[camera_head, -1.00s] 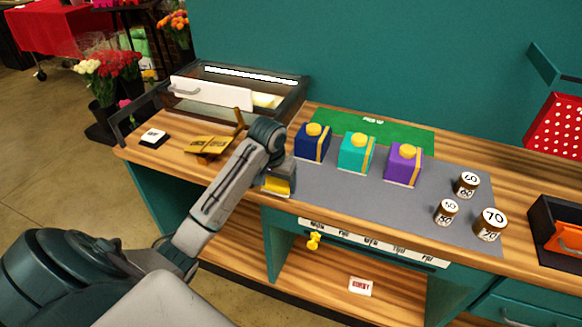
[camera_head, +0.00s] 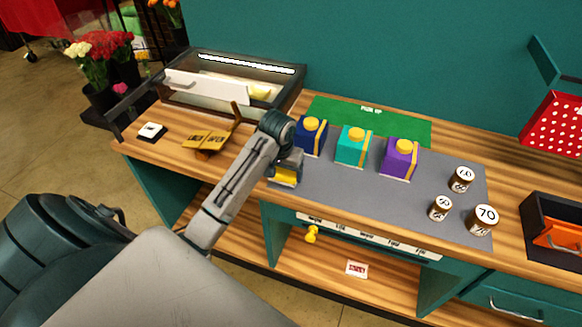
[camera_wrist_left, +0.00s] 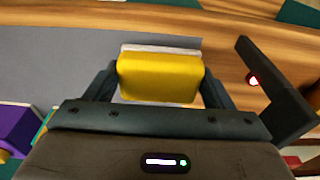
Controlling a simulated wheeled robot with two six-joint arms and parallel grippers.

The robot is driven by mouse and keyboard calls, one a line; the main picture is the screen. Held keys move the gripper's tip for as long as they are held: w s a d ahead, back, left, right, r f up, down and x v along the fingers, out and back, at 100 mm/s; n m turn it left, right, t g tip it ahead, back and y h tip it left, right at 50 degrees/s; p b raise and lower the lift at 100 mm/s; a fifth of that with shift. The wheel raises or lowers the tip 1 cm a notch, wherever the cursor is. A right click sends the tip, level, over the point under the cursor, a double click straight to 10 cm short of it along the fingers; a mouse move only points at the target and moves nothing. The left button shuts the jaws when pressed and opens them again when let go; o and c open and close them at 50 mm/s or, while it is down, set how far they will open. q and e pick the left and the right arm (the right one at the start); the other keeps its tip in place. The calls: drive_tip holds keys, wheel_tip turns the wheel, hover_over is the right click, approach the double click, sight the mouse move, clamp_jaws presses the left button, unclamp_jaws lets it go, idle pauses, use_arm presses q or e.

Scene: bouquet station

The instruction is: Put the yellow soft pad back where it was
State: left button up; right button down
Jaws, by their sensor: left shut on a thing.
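The yellow soft pad (camera_wrist_left: 160,78) is clamped between the two fingers of my left gripper (camera_wrist_left: 158,85) in the left wrist view. In the head view the yellow pad (camera_head: 285,176) shows at the end of my left arm, by the left front corner of the grey mat (camera_head: 330,196). My left gripper (camera_head: 285,168) is shut on it. A pale layer shows along the pad's far edge in the wrist view. I cannot tell whether the pad touches the mat. My right gripper is not in view.
Navy (camera_head: 311,138), teal (camera_head: 354,148) and purple (camera_head: 401,159) boxes stand behind the mat's middle. Labelled jars (camera_head: 461,180) stand at its right. A dark tray (camera_head: 550,230) is far right.

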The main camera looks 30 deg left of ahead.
sight(291, 173)
use_arm(q)
drive_tip(key=w, duration=0.2)
drive_tip(key=shift+w, duration=0.3)
drive_tip(key=shift+w+p, duration=0.5)
drive_tip(key=shift+w, duration=0.05)
wheel_tip(291, 173, down, 4)
drive_tip(key=shift+r+p, duration=0.25)
drive_tip(key=shift+p, duration=0.75)
drive_tip(key=shift+f, duration=0.15)
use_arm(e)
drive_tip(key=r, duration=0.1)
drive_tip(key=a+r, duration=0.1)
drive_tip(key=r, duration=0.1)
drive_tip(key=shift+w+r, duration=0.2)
use_arm(q)
drive_tip(key=shift+f, duration=0.1)
drive_tip(key=o, duration=1)
drive_tip(key=shift+c, duration=0.2)
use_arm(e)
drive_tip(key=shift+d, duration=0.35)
